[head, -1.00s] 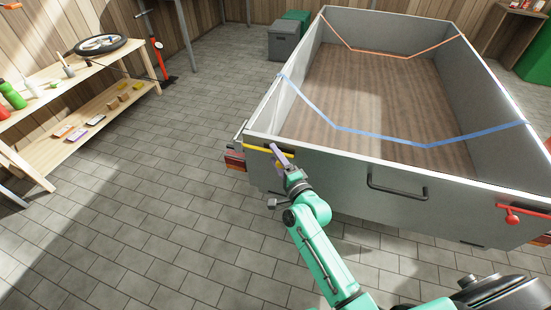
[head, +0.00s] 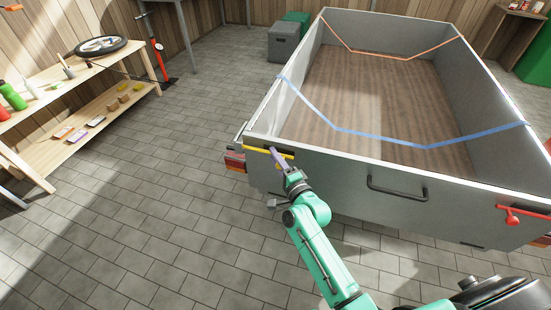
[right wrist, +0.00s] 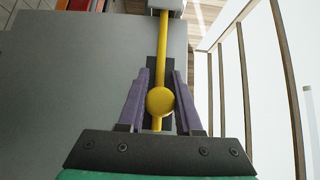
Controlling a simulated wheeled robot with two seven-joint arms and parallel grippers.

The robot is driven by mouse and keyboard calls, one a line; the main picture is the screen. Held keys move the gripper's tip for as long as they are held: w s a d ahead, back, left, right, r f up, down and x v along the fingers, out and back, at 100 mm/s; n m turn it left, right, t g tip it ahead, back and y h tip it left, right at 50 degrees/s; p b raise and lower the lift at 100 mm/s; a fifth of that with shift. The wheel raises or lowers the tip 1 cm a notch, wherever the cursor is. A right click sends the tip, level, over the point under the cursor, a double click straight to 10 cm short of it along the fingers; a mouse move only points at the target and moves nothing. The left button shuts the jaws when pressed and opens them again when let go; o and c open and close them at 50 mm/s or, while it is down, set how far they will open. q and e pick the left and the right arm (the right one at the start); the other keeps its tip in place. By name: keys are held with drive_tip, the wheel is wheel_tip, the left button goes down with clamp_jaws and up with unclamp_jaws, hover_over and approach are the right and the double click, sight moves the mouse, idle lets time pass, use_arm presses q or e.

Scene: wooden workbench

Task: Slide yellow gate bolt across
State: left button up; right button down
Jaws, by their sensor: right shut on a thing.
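The yellow gate bolt (head: 257,149) lies across the upper left corner of the grey trailer's tailgate (head: 335,178). In the right wrist view its yellow rod (right wrist: 161,58) runs up the middle, with a round yellow knob (right wrist: 160,101) between my fingers. My right gripper (head: 277,157) is at the bolt, its purple fingers on either side of the knob and shut on it. The far end of the rod enters a light grey bracket (right wrist: 166,5). My left gripper is not in view.
A black handle (head: 397,190) sits mid-tailgate and a red latch (head: 520,214) at its right end. Blue (head: 400,141) and orange (head: 385,54) straps hang across the trailer bed. A wooden shelf (head: 75,130) stands at the left. The tiled floor between is clear.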

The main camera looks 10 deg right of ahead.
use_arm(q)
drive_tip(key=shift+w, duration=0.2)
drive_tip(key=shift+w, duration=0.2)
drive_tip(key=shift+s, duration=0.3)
use_arm(e)
drive_tip(key=s+d, duration=0.2)
drive_tip(key=d, duration=0.1)
drive_tip(key=shift+s+d+p, duration=0.15)
drive_tip(key=shift+d+p, duration=0.15)
drive_tip(key=c, duration=0.6)
unclamp_jaws()
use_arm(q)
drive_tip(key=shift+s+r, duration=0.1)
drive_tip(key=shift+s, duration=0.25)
